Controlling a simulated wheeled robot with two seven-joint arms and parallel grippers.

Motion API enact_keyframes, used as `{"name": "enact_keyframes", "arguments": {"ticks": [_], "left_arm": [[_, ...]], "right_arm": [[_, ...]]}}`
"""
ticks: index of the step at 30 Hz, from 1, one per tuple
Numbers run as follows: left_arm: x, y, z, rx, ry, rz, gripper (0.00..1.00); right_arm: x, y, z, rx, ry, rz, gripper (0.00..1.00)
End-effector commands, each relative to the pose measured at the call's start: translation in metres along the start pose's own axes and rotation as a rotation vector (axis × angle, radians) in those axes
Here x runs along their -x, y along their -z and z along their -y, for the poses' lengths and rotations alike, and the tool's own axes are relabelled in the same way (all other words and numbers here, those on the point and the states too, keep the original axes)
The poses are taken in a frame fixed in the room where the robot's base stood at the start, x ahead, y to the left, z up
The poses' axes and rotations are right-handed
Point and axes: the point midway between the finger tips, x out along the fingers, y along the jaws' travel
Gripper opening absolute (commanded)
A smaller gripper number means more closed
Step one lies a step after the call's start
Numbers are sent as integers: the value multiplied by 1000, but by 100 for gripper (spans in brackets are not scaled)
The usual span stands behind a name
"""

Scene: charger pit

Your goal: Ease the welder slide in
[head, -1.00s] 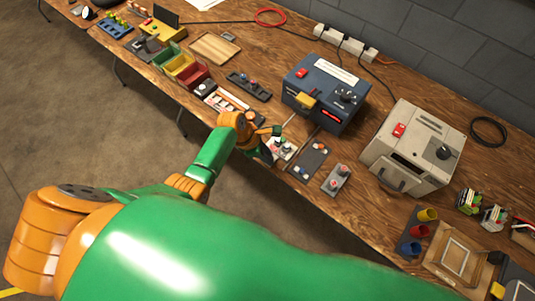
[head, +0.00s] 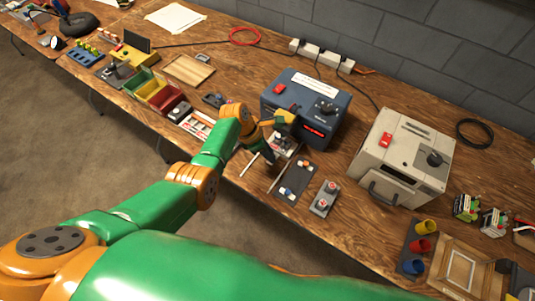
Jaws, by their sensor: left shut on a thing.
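The blue welder (head: 304,96) stands on the wooden bench, with a red button and a black knob on top and a lit red display on its front. The yellow piece of the welder slide (head: 287,116) shows at its front left. My left gripper (head: 275,121) reaches it from the left and is shut on it. My gripper and wrist partly hide the slide, so how far it stands out is unclear. My right gripper is not in view.
A beige machine (head: 404,157) stands to the right. A dark board with small parts (head: 297,178) and a grey two-button box (head: 324,198) lie in front. Two thin pale rods (head: 249,165) lie near the bench's front edge. Coloured bins (head: 160,92) stand left.

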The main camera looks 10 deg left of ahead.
Motion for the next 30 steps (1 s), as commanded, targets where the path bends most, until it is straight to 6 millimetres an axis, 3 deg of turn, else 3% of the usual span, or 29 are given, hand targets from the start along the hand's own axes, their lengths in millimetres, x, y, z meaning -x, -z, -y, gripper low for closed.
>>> {"name": "enact_keyframes", "arguments": {"ticks": [3,4,6,7,17,30], "left_arm": [[2,-3,-3,-1,-10,9,0],[2,-3,-3,-1,-10,9,37],[2,-3,-3,-1,-10,8,56],[2,-3,-3,-1,-9,8,59],[5,-2,-2,-1,-7,5,59],[63,-3,-3,-1,-9,6,59]], "right_arm": [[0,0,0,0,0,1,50],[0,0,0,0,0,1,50],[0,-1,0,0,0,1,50],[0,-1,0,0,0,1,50],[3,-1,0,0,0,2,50],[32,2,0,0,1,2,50]]}}
